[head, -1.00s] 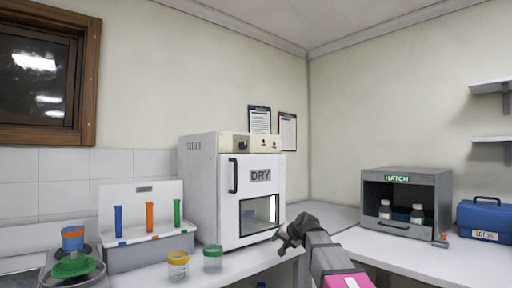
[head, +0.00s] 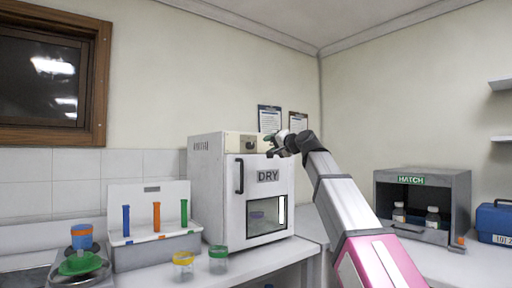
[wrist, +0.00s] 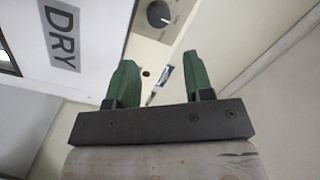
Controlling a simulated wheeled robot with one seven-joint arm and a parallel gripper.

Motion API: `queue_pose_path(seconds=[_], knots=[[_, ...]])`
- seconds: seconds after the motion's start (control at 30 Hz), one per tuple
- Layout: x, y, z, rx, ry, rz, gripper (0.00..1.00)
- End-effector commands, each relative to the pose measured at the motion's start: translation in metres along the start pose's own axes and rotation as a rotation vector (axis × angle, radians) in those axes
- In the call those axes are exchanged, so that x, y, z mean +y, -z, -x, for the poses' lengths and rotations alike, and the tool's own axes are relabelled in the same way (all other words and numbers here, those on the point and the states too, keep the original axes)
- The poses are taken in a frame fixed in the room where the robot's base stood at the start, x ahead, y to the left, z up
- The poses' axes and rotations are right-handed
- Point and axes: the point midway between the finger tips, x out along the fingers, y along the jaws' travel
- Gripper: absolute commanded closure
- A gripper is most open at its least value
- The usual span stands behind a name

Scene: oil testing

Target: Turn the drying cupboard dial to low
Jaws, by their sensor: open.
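The drying cupboard (head: 208,190) is a white box on the counter with a grey DRY label on its shut door. Its cream control panel (head: 233,144) runs along the top front. The dark round dial (head: 250,145) is on that panel; it also shows in the wrist view (wrist: 158,14) at the top, with a light pointer mark. My gripper (head: 274,146) is in front of the panel's right part, just right of the dial and apart from it. In the wrist view its two green fingers (wrist: 162,80) are spread and empty. The dial's scale is too small to read.
A rack with blue, orange and green tubes (head: 150,250) stands left of the cupboard. Two small jars (head: 218,262) stand at the counter's front. A grey HATCH box (head: 450,200) and a blue case (head: 496,222) are at the right.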

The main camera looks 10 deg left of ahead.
Motion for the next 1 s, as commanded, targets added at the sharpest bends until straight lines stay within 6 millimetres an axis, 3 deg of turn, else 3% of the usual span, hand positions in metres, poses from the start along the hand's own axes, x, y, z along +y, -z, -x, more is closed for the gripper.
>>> queue_pose_path(seconds=[0.27,0.7,1.0], knots=[[0.001,0.001,-0.028,-0.001,-0.001,-0.001,0.53],[0.001,0.001,-0.099,0.000,-0.002,0.000,0.53],[0.002,-0.001,-0.107,0.000,-0.002,0.000,0.53]])
